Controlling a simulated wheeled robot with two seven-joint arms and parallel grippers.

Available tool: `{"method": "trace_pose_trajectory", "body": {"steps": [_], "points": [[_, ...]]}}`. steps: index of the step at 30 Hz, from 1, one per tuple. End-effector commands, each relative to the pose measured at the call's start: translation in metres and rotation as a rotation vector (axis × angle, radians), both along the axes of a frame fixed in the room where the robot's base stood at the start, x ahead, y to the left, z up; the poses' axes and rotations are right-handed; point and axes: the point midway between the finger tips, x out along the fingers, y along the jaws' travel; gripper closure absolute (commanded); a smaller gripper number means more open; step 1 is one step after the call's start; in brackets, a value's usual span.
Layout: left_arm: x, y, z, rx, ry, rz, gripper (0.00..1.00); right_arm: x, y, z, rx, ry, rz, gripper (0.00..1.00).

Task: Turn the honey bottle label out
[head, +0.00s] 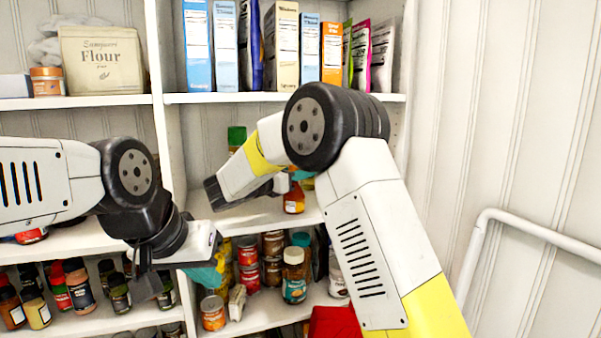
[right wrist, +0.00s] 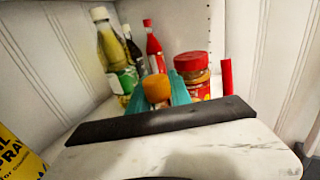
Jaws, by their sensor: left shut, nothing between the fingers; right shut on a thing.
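The honey bottle (head: 293,201), small and amber with an orange-red label patch, stands on the middle shelf in the head view, partly hidden by my right arm. The label is too small to read. In the right wrist view its orange cap (right wrist: 157,87) sits between the teal fingers of my right gripper (right wrist: 158,80), which is shut on it. The bottle's body is hidden below the cap there. In the head view this gripper (head: 300,175) is mostly covered by my arm. My left gripper (head: 207,274) is shut and empty, in front of the lower shelf, left of and below the bottle.
In the right wrist view, a green-labelled bottle (right wrist: 115,62), a red-capped bottle (right wrist: 154,48) and a red-lidded jar (right wrist: 192,72) stand behind the cap. In the head view, boxes (head: 281,48) line the upper shelf. Jars and cans (head: 294,275) fill the lower shelf near my left gripper.

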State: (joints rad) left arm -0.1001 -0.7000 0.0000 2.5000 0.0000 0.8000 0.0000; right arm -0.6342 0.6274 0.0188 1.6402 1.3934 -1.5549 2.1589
Motion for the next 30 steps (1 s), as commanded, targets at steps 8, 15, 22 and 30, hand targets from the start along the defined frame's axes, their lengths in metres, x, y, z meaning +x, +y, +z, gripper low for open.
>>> {"method": "trace_pose_trajectory", "body": {"steps": [8, 15, 22, 30], "points": [[0.0000, 0.0000, 0.0000, 0.000, 0.000, 0.000, 1.00, -0.0028, -0.0027, -0.0008, -0.001, 0.000, -0.144, 1.00], [0.0000, 0.0000, 0.0000, 0.000, 0.000, 0.000, 1.00, -0.0039, -0.0038, 0.0000, -0.001, 0.000, -0.158, 1.00], [0.0000, 0.0000, 0.0000, 0.000, 0.000, 0.000, 1.00, -0.0062, -0.0051, -0.0007, -0.001, -0.001, -0.282, 1.00], [0.0000, 0.0000, 0.0000, 0.000, 0.000, 0.000, 1.00, -0.0081, -0.0062, -0.0002, -0.001, 0.000, -0.316, 1.00]]}}
